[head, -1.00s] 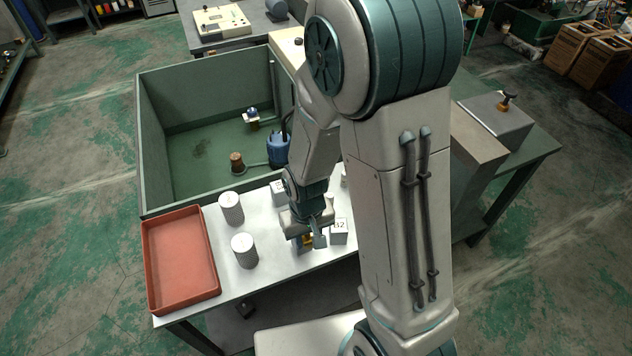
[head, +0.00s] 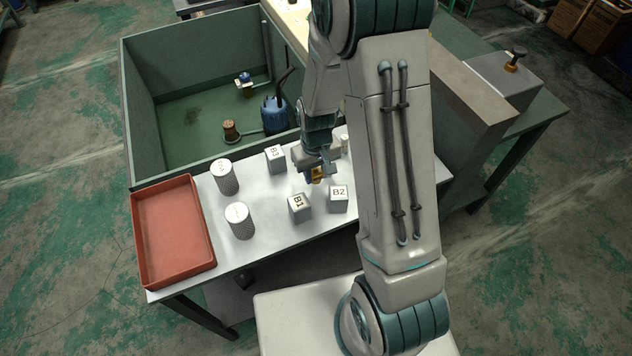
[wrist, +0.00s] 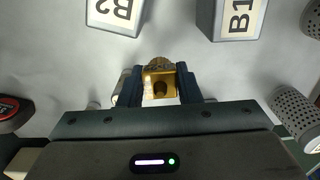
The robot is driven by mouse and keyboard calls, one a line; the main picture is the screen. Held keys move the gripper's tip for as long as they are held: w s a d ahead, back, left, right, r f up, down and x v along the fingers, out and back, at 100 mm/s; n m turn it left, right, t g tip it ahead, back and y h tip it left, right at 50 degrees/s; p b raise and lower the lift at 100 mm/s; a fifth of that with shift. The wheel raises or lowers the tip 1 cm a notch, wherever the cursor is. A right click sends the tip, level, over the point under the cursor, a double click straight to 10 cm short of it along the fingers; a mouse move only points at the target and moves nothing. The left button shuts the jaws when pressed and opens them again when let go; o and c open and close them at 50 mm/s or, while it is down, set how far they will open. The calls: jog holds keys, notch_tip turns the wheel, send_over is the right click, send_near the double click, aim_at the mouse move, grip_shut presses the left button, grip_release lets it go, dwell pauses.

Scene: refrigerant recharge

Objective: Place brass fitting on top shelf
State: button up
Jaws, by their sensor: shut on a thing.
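The brass fitting (wrist: 160,82) is a yellow metal piece with a round hole in it. In the wrist view it sits between the two dark fingers of my gripper (wrist: 161,88), which is shut on it. In the head view the fitting (head: 317,174) shows as a small yellow patch at the tip of my gripper (head: 316,170). My gripper is over the light worktable (head: 270,228), behind the blocks B1 and B2. Whether the fitting touches the table is unclear. I cannot identify a top shelf for certain.
Blocks B1 (head: 300,207), B2 (head: 339,199) and B3 (head: 275,159) stand around my gripper. Two textured cylinders (head: 224,177) stand to the left, beside an empty red tray (head: 176,272). A green-walled bin (head: 141,110) behind holds a blue device (head: 274,115).

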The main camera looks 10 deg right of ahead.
aim_at(316, 189)
jog(key=shift+f+b, duration=1.1)
jog(key=shift+f, duration=0.75)
jog(key=shift+f, duration=0.25)
jog(key=o, duration=1)
jog(key=shift+r, duration=0.1)
